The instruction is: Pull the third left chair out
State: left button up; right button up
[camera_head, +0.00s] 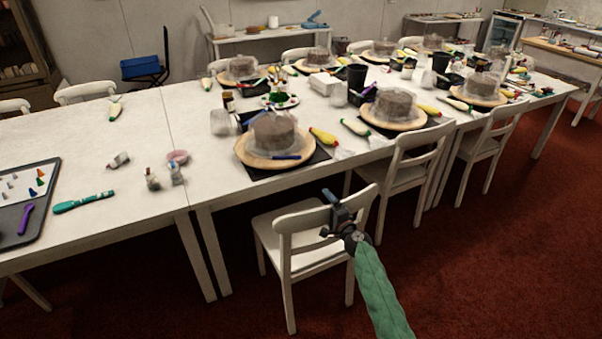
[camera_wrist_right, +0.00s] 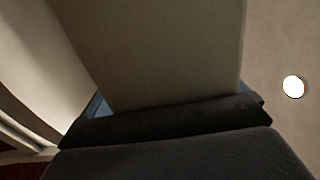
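A white wooden chair (camera_head: 286,243) stands at the near side of the long table, in the lower middle of the head view. Its seat reaches toward the table edge. My right gripper (camera_head: 328,215) is at the top rail of this chair's back, with one finger above the rail and one below. In the right wrist view a pale slab (camera_wrist_right: 165,50), apparently the chair back, fills the space in front of the dark gripper body. Whether the fingers press on it is not clear. My left gripper is not in view.
Two more white chairs (camera_head: 408,170) (camera_head: 487,142) stand along the near side to the right. The white table (camera_head: 130,135) carries cakes on turntables, tools and a dark tray (camera_head: 40,210). The red carpet (camera_head: 480,260) is open on the right and in front.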

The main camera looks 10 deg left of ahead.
jog(key=shift+o, duration=0.7)
jog(key=shift+w+a+f, duration=0.15)
jog(key=shift+w+f, duration=0.1)
jog(key=shift+r, duration=0.1)
jog(key=shift+r, duration=0.1)
